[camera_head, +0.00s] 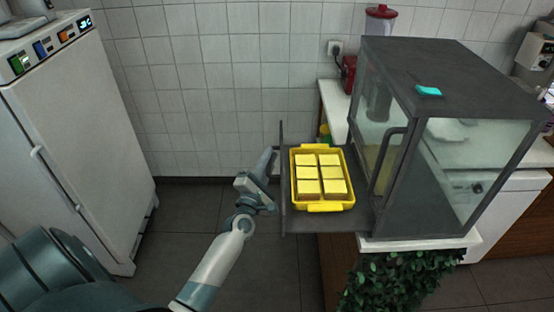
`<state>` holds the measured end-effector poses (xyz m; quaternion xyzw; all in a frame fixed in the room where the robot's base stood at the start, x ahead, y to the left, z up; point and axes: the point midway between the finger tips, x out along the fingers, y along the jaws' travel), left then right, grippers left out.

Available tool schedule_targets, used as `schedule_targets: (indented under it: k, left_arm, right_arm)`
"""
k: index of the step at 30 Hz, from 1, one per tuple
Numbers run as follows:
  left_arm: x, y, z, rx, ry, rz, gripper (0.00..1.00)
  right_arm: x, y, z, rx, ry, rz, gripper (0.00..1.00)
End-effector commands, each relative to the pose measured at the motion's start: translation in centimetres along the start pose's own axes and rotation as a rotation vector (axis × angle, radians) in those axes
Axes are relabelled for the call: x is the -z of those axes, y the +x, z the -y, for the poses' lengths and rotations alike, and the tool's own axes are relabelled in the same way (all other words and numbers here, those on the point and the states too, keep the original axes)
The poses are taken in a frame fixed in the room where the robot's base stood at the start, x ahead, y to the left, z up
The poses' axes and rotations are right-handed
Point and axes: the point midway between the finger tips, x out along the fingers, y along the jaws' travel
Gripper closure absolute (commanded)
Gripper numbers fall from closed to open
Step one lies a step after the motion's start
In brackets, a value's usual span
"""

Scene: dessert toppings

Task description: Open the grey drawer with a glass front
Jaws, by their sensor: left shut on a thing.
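The grey drawer (337,222) sticks out to the left from a dark grey glass-walled cabinet (440,72). Its front panel (282,134) is seen nearly edge-on, so I cannot make out its glass. A yellow tray (318,207) with several yellow blocks lies in the drawer. My left gripper (270,164) is at the outer side of the front panel, shut on the drawer's handle, which is mostly hidden by the fingers. My right gripper is not in view.
A white fridge (75,135) stands at the left. The cabinet rests on a white counter, with a leafy plant (395,277) below it. A small cyan object (428,91) lies on the cabinet top. The floor between fridge and drawer is clear apart from my arm.

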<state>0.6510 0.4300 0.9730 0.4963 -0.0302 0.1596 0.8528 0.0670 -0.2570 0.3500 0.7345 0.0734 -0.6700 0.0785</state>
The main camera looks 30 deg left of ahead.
Motion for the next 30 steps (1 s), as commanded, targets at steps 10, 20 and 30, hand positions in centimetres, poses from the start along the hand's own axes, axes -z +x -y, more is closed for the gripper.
schedule_targets:
  k: [10, 20, 30]
  left_arm:
    - [0.1, -0.1, 0.1, 0.002, 0.000, -0.001, 0.81]
    - [0.0, -0.1, 0.1, 0.001, 0.000, -0.001, 0.81]
    - [0.2, -2.9, 0.2, 0.002, 0.000, -0.002, 0.81]
  right_arm:
    - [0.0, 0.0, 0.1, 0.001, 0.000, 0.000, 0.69]
    - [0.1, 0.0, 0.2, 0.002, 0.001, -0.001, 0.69]
    - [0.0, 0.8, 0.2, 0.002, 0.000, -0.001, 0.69]
